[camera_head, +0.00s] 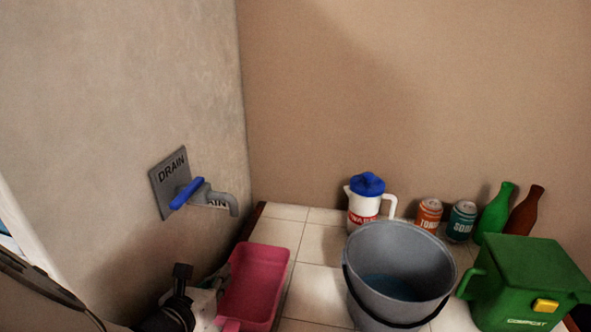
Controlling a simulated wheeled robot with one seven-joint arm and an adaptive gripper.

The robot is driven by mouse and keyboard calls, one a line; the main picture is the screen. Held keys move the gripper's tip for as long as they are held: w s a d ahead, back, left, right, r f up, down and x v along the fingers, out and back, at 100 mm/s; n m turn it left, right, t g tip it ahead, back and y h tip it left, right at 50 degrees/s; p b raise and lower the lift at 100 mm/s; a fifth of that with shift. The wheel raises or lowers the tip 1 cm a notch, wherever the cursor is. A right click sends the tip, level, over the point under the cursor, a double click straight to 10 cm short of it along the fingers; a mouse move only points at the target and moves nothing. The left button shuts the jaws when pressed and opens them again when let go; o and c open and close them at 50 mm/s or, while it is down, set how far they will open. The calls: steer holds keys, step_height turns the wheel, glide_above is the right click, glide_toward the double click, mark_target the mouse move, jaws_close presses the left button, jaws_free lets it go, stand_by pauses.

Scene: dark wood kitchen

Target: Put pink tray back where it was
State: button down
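The pink tray (256,284) is in the lower middle of the head view, at the left edge of the white tiled counter (312,272). It looks empty, and its near end is cut off by the bottom of the picture. My gripper (207,306) is at the bottom left, right beside the tray's near left side. Its fingers are mostly hidden or out of frame, so I cannot tell whether they grip the tray. I also cannot tell whether the tray rests on the counter or is held slightly above it.
A drain tap (217,196) with a blue lever sticks out from the left wall, above the tray. A grey bucket (400,262) with bluish liquid stands to the right.

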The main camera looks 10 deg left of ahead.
steer(key=shift+f+b, duration=0.3)
steer(key=shift+f, duration=0.45)
steer(key=shift+f, duration=0.15)
steer(key=c, duration=1.8)
jaws_free()
steer(key=shift+s+r, duration=0.2)
steer(key=shift+r, duration=0.1)
steer(key=p+v, duration=0.7)
steer(key=v, duration=0.4)
steer(key=shift+s+a, duration=0.1)
steer(key=shift+s, duration=0.2)
